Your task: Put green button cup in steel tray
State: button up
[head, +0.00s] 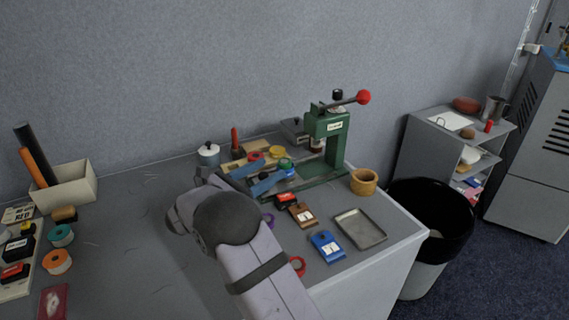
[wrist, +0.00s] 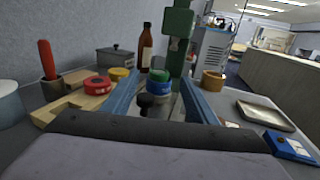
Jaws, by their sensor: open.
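The green press (head: 326,135) with a red-knobbed lever stands just behind the cup. Red (wrist: 98,86) and yellow cups sit on a wooden piece to the left. A wooden pot (head: 364,181) and a blue box (head: 327,246) flank the tray. A brown bottle (wrist: 146,48) stands behind.

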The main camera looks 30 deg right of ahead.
aim_at(279, 164)
jog(key=shift+p+x, duration=0.65)
jog(key=shift+x, duration=2)
jog(key=shift+w+f, duration=0.1)
jog(key=shift+f, duration=0.05)
jog(key=c, duration=1.2)
jog(key=shift+c, duration=0.2)
notch_tip(279, 164, up, 10)
jog(key=shift+b, duration=0.4)
